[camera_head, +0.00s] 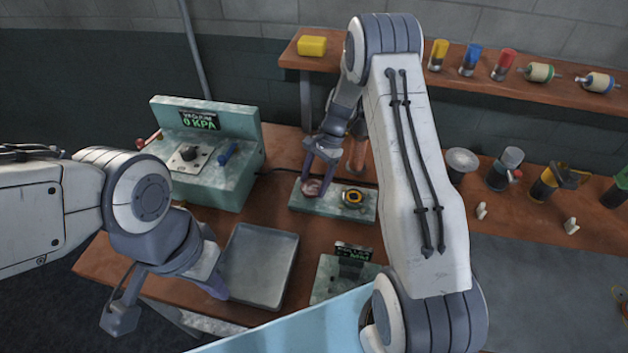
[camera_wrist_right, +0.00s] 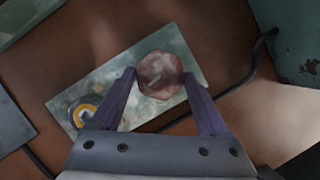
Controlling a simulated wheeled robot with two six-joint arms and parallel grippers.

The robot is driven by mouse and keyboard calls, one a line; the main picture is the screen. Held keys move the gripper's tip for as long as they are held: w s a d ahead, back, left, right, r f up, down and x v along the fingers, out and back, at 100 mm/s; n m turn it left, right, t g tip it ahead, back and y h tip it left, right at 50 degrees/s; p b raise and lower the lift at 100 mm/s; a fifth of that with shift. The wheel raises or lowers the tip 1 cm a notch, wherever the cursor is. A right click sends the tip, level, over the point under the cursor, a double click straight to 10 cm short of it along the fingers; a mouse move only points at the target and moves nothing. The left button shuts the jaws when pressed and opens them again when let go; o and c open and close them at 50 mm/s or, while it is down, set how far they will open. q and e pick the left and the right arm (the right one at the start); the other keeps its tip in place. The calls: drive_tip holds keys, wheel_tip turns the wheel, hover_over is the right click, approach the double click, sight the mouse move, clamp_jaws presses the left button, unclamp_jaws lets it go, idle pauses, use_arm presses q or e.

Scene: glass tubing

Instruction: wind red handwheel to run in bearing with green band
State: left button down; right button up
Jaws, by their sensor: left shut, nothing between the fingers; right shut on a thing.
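The red handwheel (camera_head: 313,188) is a small dull-red knob at the left end of a pale green plate (camera_head: 328,207). In the right wrist view the handwheel (camera_wrist_right: 160,74) sits between the fingertips of my right gripper (camera_head: 320,178), which is shut on it. A yellow-and-black ring (camera_head: 352,197) is at the other end of the plate. A cream roller with a green band (camera_head: 539,72) lies on the shelf; I cannot tell whether it is the bearing. My left gripper (camera_head: 213,283) is shut and empty, low beside the grey tray.
A grey tray (camera_head: 259,265) lies in front of the plate. A green vacuum box (camera_head: 205,160) stands at the left, a small display unit (camera_head: 345,275) in front. A shelf (camera_head: 480,88) holds colored cylinders and a blue-banded roller (camera_head: 597,82). My right arm hides the middle.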

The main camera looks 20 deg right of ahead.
drive_tip(key=o, duration=1.2)
drive_tip(key=shift+w, duration=0.15)
drive_tip(key=shift+o, duration=0.2)
